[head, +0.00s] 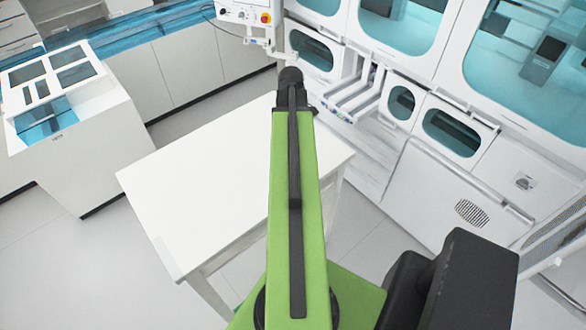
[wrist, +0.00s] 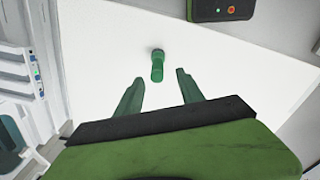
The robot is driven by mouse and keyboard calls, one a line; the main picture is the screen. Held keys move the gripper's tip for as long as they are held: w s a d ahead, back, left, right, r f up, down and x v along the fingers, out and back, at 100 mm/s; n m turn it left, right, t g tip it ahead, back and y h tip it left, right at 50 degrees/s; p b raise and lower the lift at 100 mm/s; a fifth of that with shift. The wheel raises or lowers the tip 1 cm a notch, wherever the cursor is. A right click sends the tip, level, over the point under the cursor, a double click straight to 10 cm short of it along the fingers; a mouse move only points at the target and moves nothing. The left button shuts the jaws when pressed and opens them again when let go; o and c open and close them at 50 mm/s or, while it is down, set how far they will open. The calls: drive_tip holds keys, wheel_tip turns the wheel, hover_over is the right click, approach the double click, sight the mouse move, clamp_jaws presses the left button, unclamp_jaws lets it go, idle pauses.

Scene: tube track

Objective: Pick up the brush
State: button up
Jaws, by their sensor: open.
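A small green object (wrist: 157,66), seemingly the brush, is on the white table in the wrist view. It has a rounded darker end at the top and a short body below. My gripper (wrist: 159,76) is open, with one green finger to each side of the object's lower end and clear gaps between. The fingers do not appear to touch it. I cannot tell how high the fingers are above the table. In the head view my arm covers the middle of the table, and neither the brush nor the fingertips can be made out.
The white table (head: 190,195) looks bare on its visible left part. A white machine with teal windows (head: 450,135) stands close on the right. A white cabinet (head: 75,150) with a framed top stands at the left. Grey floor (head: 60,265) is free around the table.

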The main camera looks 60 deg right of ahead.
drive_tip(key=f+b, duration=0.2)
drive_tip(key=f, duration=0.1)
drive_tip(key=f+b, duration=0.6)
drive_tip(key=f, duration=0.1)
drive_tip(key=shift+s+d, duration=0.1)
drive_tip(key=shift+d, duration=0.15)
drive_tip(key=shift+r, duration=0.2)
clamp_jaws()
